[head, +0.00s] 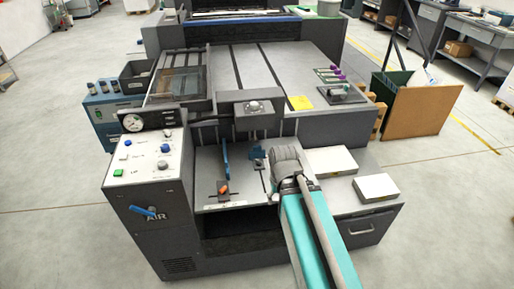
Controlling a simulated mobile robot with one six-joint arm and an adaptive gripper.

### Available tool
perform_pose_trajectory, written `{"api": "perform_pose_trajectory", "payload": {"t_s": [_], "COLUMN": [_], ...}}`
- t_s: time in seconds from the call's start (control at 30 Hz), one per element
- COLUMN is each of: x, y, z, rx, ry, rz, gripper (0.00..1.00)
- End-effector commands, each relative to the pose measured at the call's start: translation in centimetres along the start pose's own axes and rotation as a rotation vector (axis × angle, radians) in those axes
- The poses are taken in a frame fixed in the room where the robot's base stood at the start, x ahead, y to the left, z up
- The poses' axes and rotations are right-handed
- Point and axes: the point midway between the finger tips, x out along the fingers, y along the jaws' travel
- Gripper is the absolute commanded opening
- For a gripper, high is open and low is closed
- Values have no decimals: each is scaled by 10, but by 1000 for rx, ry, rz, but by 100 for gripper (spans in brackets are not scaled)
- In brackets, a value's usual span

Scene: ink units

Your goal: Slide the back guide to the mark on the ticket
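A yellow card (301,102), which looks like the ticket, lies on the machine's flat top; its writing is too small to read. Below, on the pale feed table (215,200), stands an upright blue guide plate (226,158) with an orange-topped clamp (223,187) in front of it. A smaller blue block (256,153) sits to its right, near a dark slot. I cannot tell which piece is the back guide, and no mark or scale is readable. The grey end of my arm (286,162) is over the table's right part, right of the blue block. My gripper's fingers cannot be made out.
Two white-topped paper stacks (374,187) (331,160) lie right of the feed table. A control panel (150,157) with buttons and a gauge stands at left. A dark bracket (252,108) overhangs the table's back. Purple-topped items (335,74) lie upper right.

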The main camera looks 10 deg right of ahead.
Motion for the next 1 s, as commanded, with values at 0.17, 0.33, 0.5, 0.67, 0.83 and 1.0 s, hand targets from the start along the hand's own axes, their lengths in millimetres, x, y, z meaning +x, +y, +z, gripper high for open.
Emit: {"api": "perform_pose_trajectory", "payload": {"t_s": [0.17, 0.33, 0.5, 0.67, 0.83, 1.0], "x": [3, 9, 17, 24, 28, 30], "y": [0, 3, 4, 3, 3, 3], "z": [-25, -79, -160, -244, -324, -376], "rx": [0, -6, -6, -5, -4, -4], "ry": [20, 68, 144, 225, 306, 363], "rz": [0, 0, 0, -1, -1, -1], "gripper": [97, 97, 97, 97, 97, 97]}}
